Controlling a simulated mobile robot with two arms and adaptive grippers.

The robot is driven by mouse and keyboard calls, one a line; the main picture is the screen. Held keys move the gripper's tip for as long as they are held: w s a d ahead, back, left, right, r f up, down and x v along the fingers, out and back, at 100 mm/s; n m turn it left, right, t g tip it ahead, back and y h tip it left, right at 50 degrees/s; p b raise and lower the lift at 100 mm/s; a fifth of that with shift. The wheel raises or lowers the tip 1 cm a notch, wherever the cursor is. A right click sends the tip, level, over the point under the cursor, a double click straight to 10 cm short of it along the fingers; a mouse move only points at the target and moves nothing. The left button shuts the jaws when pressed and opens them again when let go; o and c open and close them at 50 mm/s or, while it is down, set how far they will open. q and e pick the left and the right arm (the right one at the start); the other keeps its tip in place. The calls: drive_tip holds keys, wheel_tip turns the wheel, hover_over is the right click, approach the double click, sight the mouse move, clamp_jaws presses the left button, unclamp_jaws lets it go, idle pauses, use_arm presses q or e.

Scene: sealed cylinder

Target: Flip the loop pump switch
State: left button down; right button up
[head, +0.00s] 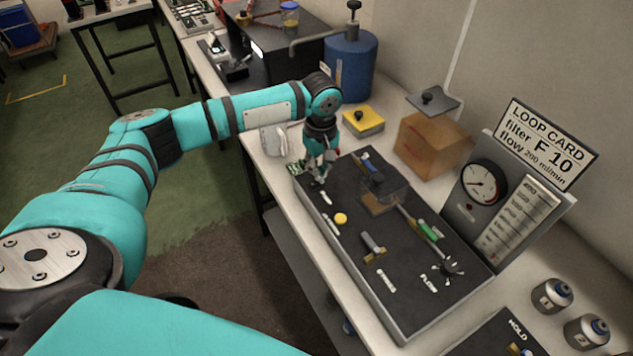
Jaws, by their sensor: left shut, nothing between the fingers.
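The dark loop panel (350,262) lies on the bench with several controls on its top. My left gripper (319,178) is shut and empty, pointing down at the panel's far left corner. A small white label (327,197) shows just in front of its fingertips. The loop pump switch itself cannot be made out and may be hidden by the fingers. I cannot tell whether the fingertips touch the panel. A yellow button (341,218) sits nearer on the panel. My right gripper is out of view.
The panel also bears a brass-ended lever (373,246), a green-marked tube (429,230) and a flow knob (453,267). A gauge board (483,187) with a loop card (543,145) stands behind. A brown box (430,146), yellow block (363,121) and blue cylinder (352,68) stand farther back.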

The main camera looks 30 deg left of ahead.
use_arm(q)
drive_tip(key=shift+f, duration=0.45)
drive_tip(key=shift+f, duration=0.35)
drive_tip(key=shift+s+f, duration=0.15)
drive_tip(key=shift+f, duration=0.1)
drive_tip(key=shift+r, duration=0.1)
wheel_tip(320, 180, up, 4)
drive_tip(key=p, duration=0.5)
drive_tip(key=shift+r, duration=0.1)
wheel_tip(320, 180, up, 3)
drive_tip(key=p, duration=0.4)
drive_tip(key=shift+f, duration=0.2)
idle(0.5)
